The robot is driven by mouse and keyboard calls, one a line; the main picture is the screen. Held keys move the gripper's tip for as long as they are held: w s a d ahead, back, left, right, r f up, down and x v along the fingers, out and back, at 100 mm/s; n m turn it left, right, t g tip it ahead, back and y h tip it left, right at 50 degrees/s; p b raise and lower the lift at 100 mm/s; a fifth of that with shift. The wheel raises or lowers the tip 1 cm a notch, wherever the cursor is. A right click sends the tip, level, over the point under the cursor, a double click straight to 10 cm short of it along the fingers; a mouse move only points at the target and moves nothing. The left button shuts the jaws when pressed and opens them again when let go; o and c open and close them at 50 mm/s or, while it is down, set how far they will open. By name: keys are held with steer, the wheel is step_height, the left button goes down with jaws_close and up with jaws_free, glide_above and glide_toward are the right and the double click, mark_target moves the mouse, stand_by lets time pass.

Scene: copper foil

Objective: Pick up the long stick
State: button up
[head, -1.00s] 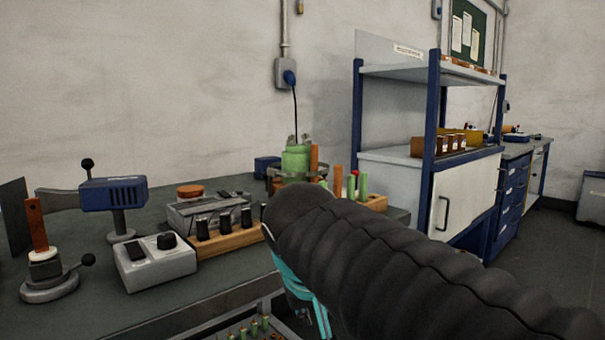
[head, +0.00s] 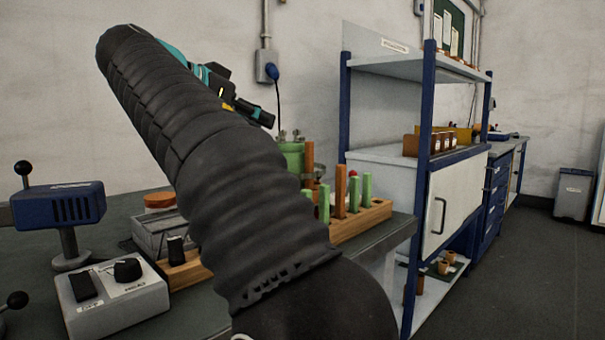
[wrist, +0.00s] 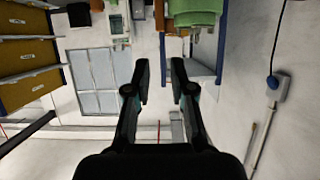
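A wooden block (head: 362,219) on the dark bench holds several upright sticks, some brown and some green. A tall brown stick (head: 309,160) stands near the green vessel, and another brown stick (head: 341,190) stands among the green sticks (head: 366,189). I cannot tell which is the long stick, since my arm hides part of this area. My gripper (head: 262,115) is raised above and left of the sticks in the head view. In the wrist view its fingers (wrist: 160,76) are apart with nothing between them.
A green vessel (head: 291,157) stands behind the sticks. A grey control box (head: 112,297) and a blue device (head: 58,207) are at the left of the bench (head: 112,213). A blue-framed shelf (head: 431,170) stands to the right. Clear floor (head: 505,275) lies at the far right.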

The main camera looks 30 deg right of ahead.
mark_target(309, 146)
steer(key=b+x, duration=0.1)
steer(key=x, duration=1.2)
jaws_close()
